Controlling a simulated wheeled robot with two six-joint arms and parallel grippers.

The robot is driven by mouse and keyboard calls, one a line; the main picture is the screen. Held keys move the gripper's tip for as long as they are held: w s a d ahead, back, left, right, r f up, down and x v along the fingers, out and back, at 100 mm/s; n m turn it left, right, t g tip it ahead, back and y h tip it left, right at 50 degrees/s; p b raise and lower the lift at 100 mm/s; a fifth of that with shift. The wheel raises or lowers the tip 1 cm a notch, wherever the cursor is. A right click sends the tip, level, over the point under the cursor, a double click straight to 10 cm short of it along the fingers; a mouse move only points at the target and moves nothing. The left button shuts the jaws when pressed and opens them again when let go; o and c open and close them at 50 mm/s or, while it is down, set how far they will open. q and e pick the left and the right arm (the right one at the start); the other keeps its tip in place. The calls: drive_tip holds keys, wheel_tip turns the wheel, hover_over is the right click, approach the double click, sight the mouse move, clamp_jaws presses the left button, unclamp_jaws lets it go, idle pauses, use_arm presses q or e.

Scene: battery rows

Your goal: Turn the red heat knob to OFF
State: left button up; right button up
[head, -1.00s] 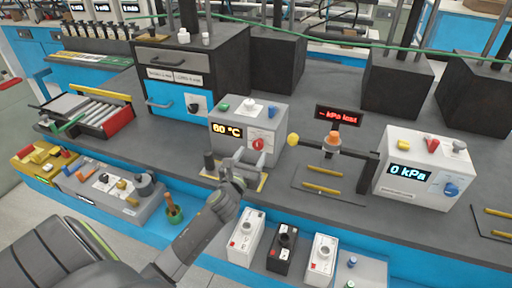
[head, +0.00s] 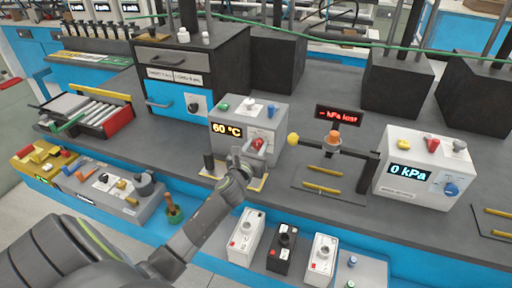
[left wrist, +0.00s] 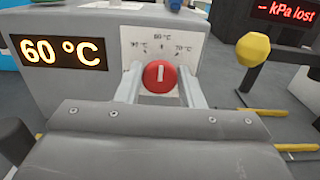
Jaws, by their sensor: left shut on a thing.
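The red heat knob (left wrist: 159,76) is on the front of a grey box, below a white dial plate (left wrist: 160,44) with temperature marks around it. Its white pointer line stands about upright, toward the 60 °C mark. The box's display (left wrist: 60,52) reads 60 °C in the left wrist view. My left gripper (left wrist: 160,85) has one finger on each side of the knob and is shut on it. In the head view the gripper (head: 252,156) partly covers the knob (head: 257,144). My right gripper is not in view.
A yellow ball knob (head: 293,139) stands just right of the heat box. A dark post (head: 209,164) stands left of the gripper. Several small boxes, such as a black one (head: 283,249), line the front edge.

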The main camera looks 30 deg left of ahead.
use_arm(q)
drive_tip(key=shift+n, duration=0.3)
drive_tip(key=shift+c, duration=0.2)
drive_tip(key=n, duration=0.8)
drive_tip(key=shift+a+f, duration=0.1)
drive_tip(key=shift+f, duration=0.05)
drive_tip(key=n+b, duration=0.1)
drive_tip(key=n, duration=0.3)
drive_tip(key=n+b, duration=0.1)
drive_tip(key=n, duration=0.4)
drive_tip(key=shift+a+f+b, duration=0.1)
drive_tip(key=shift+b, duration=0.25)
drive_tip(key=shift+n, duration=0.4)
drive_tip(key=o, duration=0.9)
drive_tip(key=shift+s, duration=0.15)
